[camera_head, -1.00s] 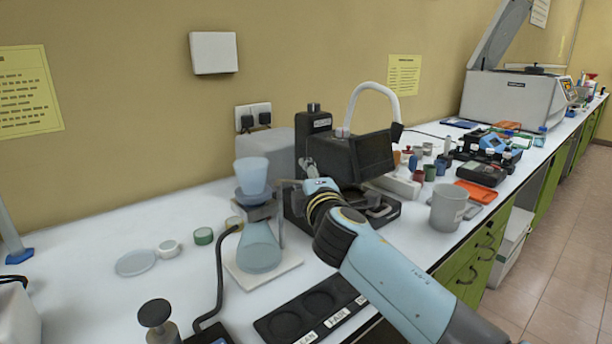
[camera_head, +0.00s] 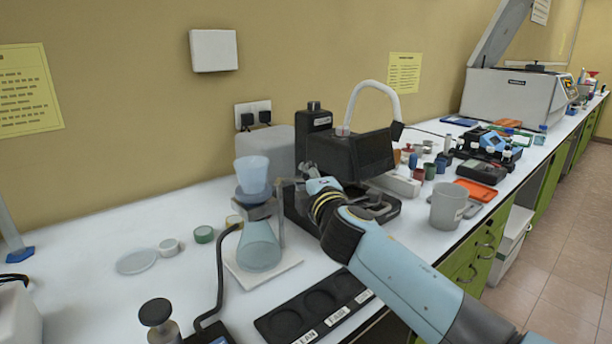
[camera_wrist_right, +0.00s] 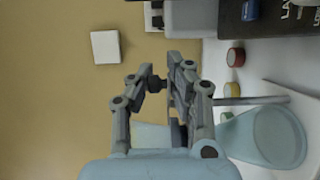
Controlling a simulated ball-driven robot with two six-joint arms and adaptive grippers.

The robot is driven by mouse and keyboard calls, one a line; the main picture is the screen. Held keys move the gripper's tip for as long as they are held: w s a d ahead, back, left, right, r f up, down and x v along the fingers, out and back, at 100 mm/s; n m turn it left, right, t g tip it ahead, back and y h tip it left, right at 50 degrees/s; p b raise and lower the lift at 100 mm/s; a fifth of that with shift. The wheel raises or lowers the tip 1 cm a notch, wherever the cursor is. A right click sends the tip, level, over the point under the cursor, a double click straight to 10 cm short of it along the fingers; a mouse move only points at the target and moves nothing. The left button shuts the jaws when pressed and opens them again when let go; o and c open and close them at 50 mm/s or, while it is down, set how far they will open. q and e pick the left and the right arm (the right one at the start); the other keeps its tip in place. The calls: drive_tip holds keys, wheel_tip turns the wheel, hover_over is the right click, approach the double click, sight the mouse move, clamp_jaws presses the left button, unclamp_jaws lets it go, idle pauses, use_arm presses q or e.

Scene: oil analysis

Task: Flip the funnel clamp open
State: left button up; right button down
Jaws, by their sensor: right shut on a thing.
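The clear blue funnel cup (camera_head: 252,174) stands upright above the pale conical flask (camera_head: 258,246). The grey funnel clamp (camera_head: 256,209) sits at the joint between them; its details are too small to tell in the head view. In the right wrist view my gripper (camera_wrist_right: 166,80) is shut on a small dark part, which looks like part of the clamp, mostly hidden by the fingers. The flask (camera_wrist_right: 268,137) lies to the right there. My left gripper is not in view.
A black labelled tray (camera_head: 318,308) lies in front of the flask, and a grey beaker (camera_head: 447,206) stands right. Small lidded jars (camera_head: 204,234) and a round dish (camera_head: 136,262) lie left.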

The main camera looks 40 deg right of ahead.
drive_tip(key=shift+w+d+r+n+t+y+p, duration=0.2)
drive_tip(key=shift+w+n+y+p, duration=0.2)
drive_tip(key=shift+n+y+p, duration=0.65)
drive_tip(key=shift+w+d+r+n+t+y+p, duration=0.1)
drive_tip(key=shift+w+d+r+n+y+p, duration=0.3)
drive_tip(key=shift+y, duration=1.15)
drive_tip(key=shift+w+a+n+t+y+p, duration=0.1)
drive_tip(key=shift+w+n+y+p, duration=0.4)
drive_tip(key=shift+n+y, duration=0.7)
drive_tip(key=shift+d+y, duration=0.1)
drive_tip(key=shift+y, duration=0.2)
drive_tip(key=c, duration=1.3)
unclamp_jaws()
drive_tip(key=shift+s, duration=0.1)
drive_tip(key=shift+c, duration=0.2)
drive_tip(key=shift+f, duration=0.2)
